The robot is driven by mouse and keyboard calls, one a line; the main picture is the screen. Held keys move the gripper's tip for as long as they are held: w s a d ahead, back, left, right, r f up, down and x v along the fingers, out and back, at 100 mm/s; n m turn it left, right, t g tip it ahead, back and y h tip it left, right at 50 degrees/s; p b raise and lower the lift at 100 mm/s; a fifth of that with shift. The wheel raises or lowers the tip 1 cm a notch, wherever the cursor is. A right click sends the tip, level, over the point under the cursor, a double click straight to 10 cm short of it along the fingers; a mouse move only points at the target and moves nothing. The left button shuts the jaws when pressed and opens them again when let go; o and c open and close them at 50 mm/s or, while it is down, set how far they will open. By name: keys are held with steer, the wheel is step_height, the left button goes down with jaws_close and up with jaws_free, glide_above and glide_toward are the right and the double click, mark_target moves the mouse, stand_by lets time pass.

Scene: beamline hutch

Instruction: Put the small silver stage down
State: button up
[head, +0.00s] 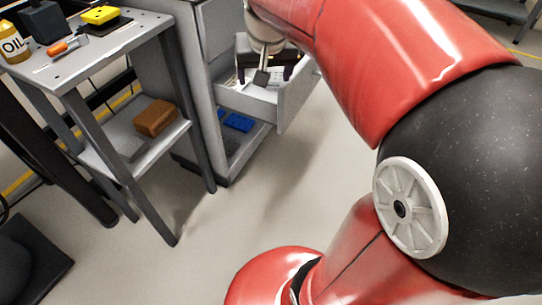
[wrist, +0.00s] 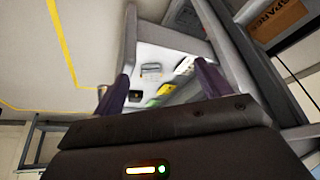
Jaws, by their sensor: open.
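The small silver stage (wrist: 151,70) appears in the wrist view as a small grey block on the white floor of an open drawer (wrist: 150,55). My gripper (wrist: 164,76) is open, with its two dark fingers apart on either side of the view of the stage. No contact between fingers and stage is visible. In the head view my gripper (head: 264,78) is over the open drawer (head: 296,101), pointing down. The stage cannot be made out clearly there, as my gripper and arm cover part of the drawer.
Other small items, green (wrist: 165,89) and black (wrist: 135,96), lie in the drawer. Blue pieces (head: 236,121) lie on the shelf below it. A grey side table (head: 100,60) at left holds an oil bottle (head: 13,42) and, lower, a brown box (head: 155,117). The floor in front is clear.

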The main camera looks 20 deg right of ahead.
steer(key=s+a+f+n, duration=0.1)
steer(key=s+a+f, duration=0.2)
steer(key=s, duration=0.6)
steer(key=s+a+f+n+y, duration=0.1)
steer(key=s+a+f+n, duration=0.1)
steer(key=s, duration=0.6)
steer(key=shift+s+a+f+t, duration=0.4)
steer(key=shift+a+f, duration=0.2)
steer(key=shift+a, duration=0.2)
step_height(320, 180, up, 10)
steer(key=p, duration=0.9)
steer(key=shift+f, duration=0.25)
